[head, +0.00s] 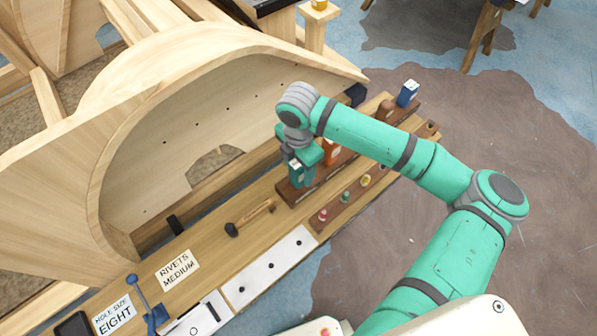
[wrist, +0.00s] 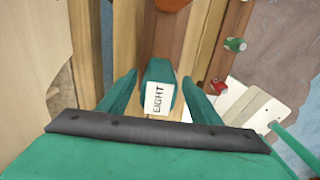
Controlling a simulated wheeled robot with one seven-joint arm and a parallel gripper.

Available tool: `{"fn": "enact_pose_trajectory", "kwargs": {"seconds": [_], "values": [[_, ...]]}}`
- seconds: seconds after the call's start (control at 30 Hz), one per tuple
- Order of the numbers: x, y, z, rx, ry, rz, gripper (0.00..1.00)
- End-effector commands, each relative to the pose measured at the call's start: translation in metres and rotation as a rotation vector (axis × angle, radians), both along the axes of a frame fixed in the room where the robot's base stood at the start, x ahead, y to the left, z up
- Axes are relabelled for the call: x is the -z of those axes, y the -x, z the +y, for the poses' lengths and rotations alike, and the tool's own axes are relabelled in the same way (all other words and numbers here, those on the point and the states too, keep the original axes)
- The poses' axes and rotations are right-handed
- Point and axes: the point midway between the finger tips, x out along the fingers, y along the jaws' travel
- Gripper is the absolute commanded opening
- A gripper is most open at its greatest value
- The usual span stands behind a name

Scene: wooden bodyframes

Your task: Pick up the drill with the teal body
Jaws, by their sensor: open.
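The teal drill (head: 296,174) stands upright in a brown wooden rack (head: 289,193) on the workbench. In the wrist view the teal drill (wrist: 156,70) carries a white label reading EIGHT. My gripper (wrist: 159,82) is open, with one teal finger on each side of the drill. Small gaps show between the fingers and the drill, and I cannot tell whether either finger touches it. In the head view my gripper (head: 302,157) is right above and beside the drill and partly hides it.
An orange drill (head: 331,151) stands close behind the teal one, with a blue drill (head: 407,93) at the rack's far end. A hammer (head: 250,216) lies to the left. A curved wooden frame (head: 230,110) rises behind the bench.

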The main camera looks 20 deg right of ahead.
Motion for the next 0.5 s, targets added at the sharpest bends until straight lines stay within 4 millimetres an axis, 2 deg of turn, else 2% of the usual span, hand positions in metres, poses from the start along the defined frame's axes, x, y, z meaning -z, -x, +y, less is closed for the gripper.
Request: {"fn": "enact_pose_trajectory", "kwargs": {"seconds": [0.1, 0.2, 0.47, 0.5], "values": [[0.016, -0.001, 0.000, -0.001, 0.000, 0.001, 0.58], [0.022, -0.001, 0.001, -0.001, -0.001, 0.000, 0.58], [0.024, -0.001, 0.000, -0.001, 0.000, -0.001, 0.58], [0.024, -0.001, 0.000, 0.000, 0.000, -0.001, 0.48]]}}
